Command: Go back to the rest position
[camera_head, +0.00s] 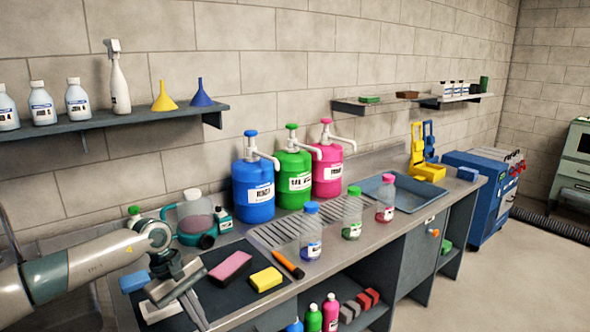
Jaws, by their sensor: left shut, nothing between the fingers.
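My left arm comes in from the left over the front left of the steel counter (380,222). My left gripper (194,310) points down over the dark mat (222,300). It is shut with nothing between its fingers. A pink sponge (230,265) and a yellow sponge (266,279) lie on the mat to its right, apart from it. A blue block (133,281) lies partly behind my gripper. My right gripper is out of view.
Blue (252,190), green (294,181) and pink (327,170) pump containers stand at the back. Three small capped bottles, one blue-capped (311,234), stand in front. An orange-and-black tool (287,264) lies beside the mat.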

